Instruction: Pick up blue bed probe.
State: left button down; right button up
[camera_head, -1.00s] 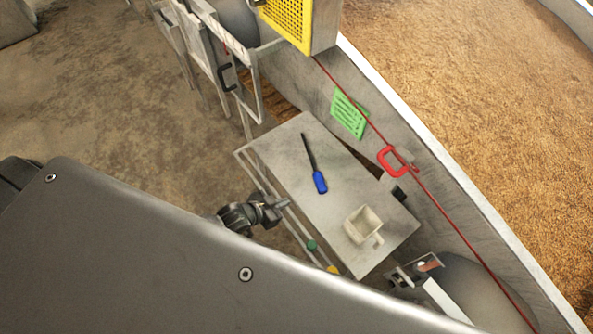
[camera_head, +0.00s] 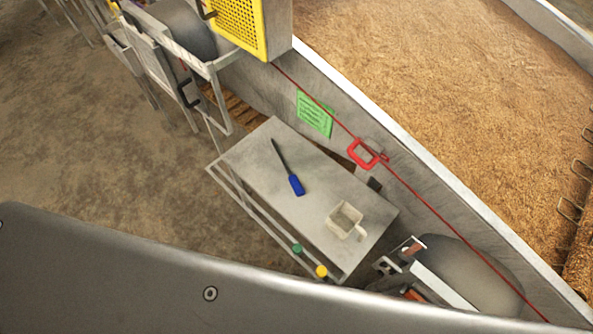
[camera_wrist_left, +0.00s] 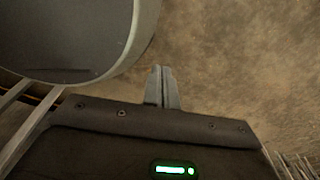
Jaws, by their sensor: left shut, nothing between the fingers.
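The blue bed probe (camera_head: 295,184), with a blue handle and a thin dark shaft, lies on the grey side table (camera_head: 258,160) in the head view. Its shaft points up and left. My left gripper (camera_wrist_left: 161,72) shows only in the left wrist view. It is shut and empty, over brown floor beside a large grey round vessel (camera_wrist_left: 70,40). The probe is not in that wrist view. My right gripper is in neither current view.
A small white scoop-like cup (camera_head: 344,220) stands on the table near the probe. A rail with green (camera_head: 297,248) and yellow (camera_head: 321,271) knobs runs along the table's front. A trough wall with a red cord and red handle (camera_head: 364,154) rises behind.

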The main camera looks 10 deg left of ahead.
aim_at(295, 183)
jog(key=z, duration=0.4)
jog(key=k, duration=0.5)
jog(key=z, duration=0.5)
